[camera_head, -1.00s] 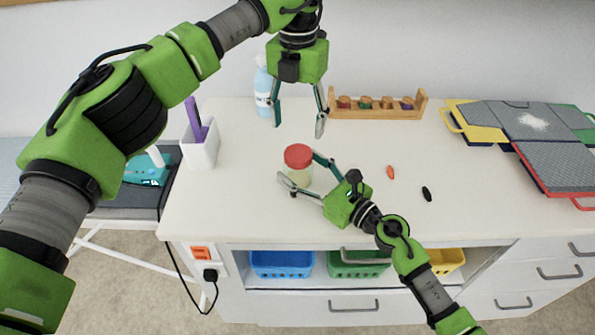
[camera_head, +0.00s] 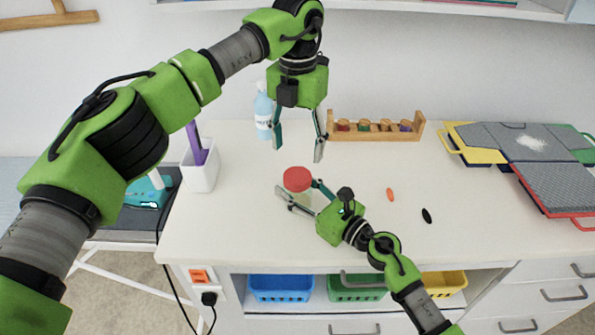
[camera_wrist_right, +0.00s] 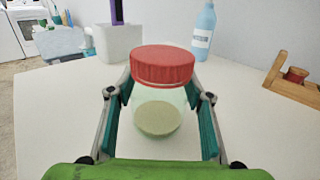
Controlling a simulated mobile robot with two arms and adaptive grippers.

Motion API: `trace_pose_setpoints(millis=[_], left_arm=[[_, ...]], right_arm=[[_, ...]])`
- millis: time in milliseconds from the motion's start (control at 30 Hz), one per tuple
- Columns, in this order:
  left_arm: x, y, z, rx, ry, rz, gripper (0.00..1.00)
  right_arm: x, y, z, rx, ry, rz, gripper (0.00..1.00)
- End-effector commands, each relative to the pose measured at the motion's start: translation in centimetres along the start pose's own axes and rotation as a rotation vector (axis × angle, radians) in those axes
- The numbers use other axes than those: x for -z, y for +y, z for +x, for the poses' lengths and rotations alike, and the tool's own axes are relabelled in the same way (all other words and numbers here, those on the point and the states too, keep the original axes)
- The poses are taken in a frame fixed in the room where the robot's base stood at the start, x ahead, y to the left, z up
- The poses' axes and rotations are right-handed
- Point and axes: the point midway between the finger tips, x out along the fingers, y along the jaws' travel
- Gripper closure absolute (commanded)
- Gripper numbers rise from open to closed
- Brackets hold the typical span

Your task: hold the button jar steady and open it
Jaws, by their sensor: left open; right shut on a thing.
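The button jar (camera_head: 297,182) stands upright on the white counter, with its red lid on. In the right wrist view the jar (camera_wrist_right: 159,112) is clear glass with pale contents in the lower part. My right gripper (camera_head: 300,197) is shut on the jar's body, one finger on each side below the lid; its fingers also flank the jar in the right wrist view (camera_wrist_right: 160,125). My left gripper (camera_head: 298,148) is open and empty, pointing down, above and behind the jar in the head view, apart from the lid.
A white holder (camera_head: 201,170) with a purple item stands at left. A blue bottle (camera_head: 264,112) and a wooden rack (camera_head: 375,127) stand at the back. An orange piece (camera_head: 390,194) and a black piece (camera_head: 427,215) lie right of the jar. Coloured trays (camera_head: 545,165) lie far right.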

Motion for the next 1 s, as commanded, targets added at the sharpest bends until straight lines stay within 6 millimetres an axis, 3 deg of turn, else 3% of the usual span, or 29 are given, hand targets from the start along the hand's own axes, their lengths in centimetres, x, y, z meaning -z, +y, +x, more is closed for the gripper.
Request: trace_pose_setpoints(millis=[167,1000], left_arm=[[-0.01,0.01,-0.02,0.000,0.000,0.272,0.41],[-0.02,0.03,-0.02,-0.001,0.000,2.040,0.41]], right_arm=[[0.06,0.00,-0.02,0.000,0.001,0.000,1.00],[0.12,0.02,-0.03,0.000,0.002,0.001,1.00]])
